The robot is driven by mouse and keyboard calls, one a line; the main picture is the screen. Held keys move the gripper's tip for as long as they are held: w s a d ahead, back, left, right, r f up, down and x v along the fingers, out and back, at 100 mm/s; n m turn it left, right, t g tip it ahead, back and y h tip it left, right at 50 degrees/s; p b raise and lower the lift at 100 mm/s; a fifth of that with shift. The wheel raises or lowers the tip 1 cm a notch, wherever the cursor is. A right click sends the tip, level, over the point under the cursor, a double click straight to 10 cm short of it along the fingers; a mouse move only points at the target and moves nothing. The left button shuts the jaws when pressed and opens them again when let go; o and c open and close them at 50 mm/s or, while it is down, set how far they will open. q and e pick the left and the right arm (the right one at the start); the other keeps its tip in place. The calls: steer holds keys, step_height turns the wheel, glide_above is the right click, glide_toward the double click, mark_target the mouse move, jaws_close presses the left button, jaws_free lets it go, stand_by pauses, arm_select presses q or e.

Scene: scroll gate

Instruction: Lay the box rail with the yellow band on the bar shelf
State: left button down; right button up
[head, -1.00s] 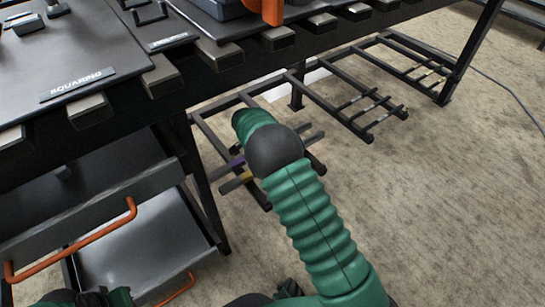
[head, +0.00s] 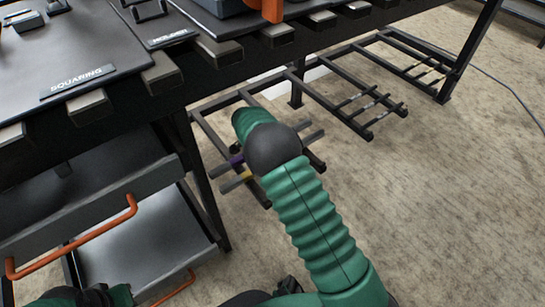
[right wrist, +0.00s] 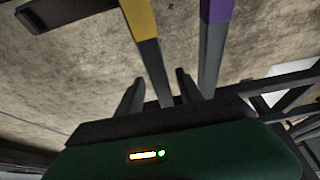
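The box rail with the yellow band (head: 247,176) is a dark bar lying across the low black rack under the bench, partly hidden by my right arm. In the right wrist view its yellow band (right wrist: 140,20) is at the top, and its dark length runs down between my right gripper's fingers (right wrist: 157,92). The fingers are open, with a gap showing on each side of the rail. In the head view the right gripper is hidden behind its own wrist. A purple-banded rail (right wrist: 216,10) lies alongside, right of the fingers.
The low rack's black bars (head: 322,97) extend under the bench; more banded rails (head: 365,102) lie farther right. A cabinet with orange handles (head: 75,240) stands at left. The bench top (head: 40,70) overhangs with projecting blocks. The carpet at right is open.

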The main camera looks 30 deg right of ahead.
steer(key=shift+f, duration=0.1)
steer(key=p+v, duration=0.5)
steer(key=v, duration=0.2)
steer(key=shift+a+r, duration=0.1)
steer(key=shift+r, duration=0.3)
steer(key=shift+f, duration=0.15)
